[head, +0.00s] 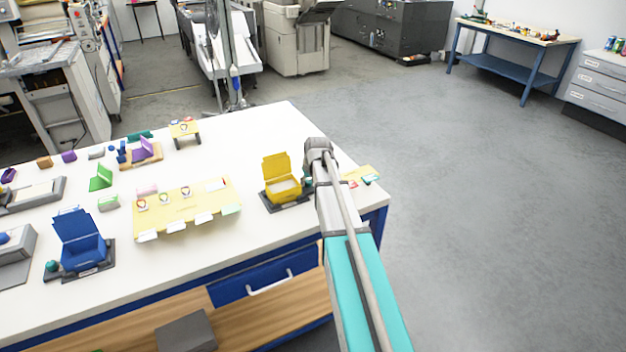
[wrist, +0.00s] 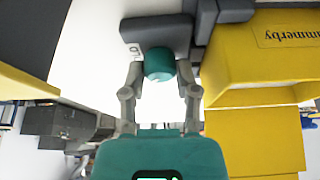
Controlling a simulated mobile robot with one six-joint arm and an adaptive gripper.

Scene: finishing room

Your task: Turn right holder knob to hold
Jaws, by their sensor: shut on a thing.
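The right holder is a yellow open-lidded box (head: 282,188) on a dark base near the table's right end. In the wrist view its yellow body (wrist: 255,65) fills the right side, with part of a printed word on it. Its teal knob (wrist: 160,64) stands on a dark plate (wrist: 150,31) beside the yellow body. My gripper (wrist: 161,72) has one finger on each side of the knob and is shut on it. A small pale marking shows on the plate beside the knob; I cannot read its setting. In the head view my arm partly covers the knob.
A blue holder (head: 80,242) with its own teal knob (head: 51,266) stands at the left. A yellow board with cards (head: 185,208) lies between the holders. A small yellow card (head: 362,173) lies right of my arm. The floor to the right is clear.

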